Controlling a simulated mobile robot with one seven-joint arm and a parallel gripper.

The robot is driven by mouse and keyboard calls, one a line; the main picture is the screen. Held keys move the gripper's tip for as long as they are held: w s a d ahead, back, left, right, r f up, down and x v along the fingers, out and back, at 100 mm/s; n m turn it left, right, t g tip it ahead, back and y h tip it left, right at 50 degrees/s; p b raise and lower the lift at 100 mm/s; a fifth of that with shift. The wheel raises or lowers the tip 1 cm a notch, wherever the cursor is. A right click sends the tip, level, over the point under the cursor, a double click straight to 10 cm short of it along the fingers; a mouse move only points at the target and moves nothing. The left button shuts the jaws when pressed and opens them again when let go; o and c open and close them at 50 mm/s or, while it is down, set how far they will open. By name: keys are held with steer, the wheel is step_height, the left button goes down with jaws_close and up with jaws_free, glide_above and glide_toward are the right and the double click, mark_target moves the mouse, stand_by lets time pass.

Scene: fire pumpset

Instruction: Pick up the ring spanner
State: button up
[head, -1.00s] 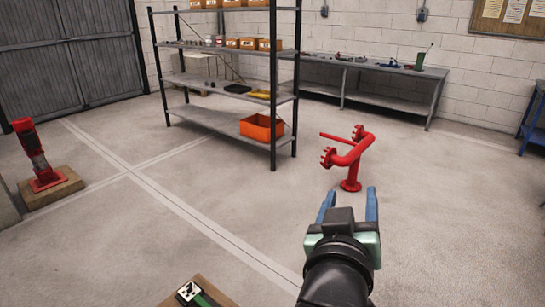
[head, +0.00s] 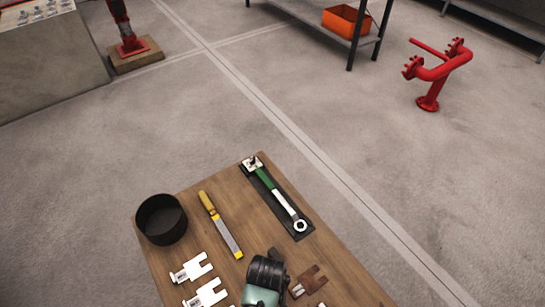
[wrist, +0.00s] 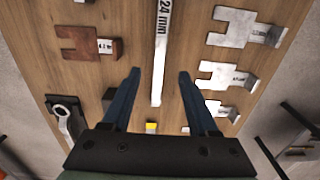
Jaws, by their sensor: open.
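The ring spanner (head: 276,190) lies on a black mat (head: 300,233) on the wooden table, its green handle towards the far end and its bright ring end nearer me.
On the wooden table (head: 180,192) are a black round pot (head: 161,219), a yellow-handled file (head: 219,222), pale slotted plates (head: 192,268) and a rusty slotted plate (head: 309,281). A strip marked 24 mm (wrist: 161,40) lies between my fingers' lines. Red pipework (head: 432,75) stands beyond.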

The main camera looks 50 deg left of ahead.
steer(key=shift+a+f+b, duration=0.15)
steer(key=shift+f+b, duration=0.15)
steer(key=shift+f, duration=3)
steer(key=shift+c, duration=0.2)
jaws_close()
steer(key=shift+r, duration=0.1)
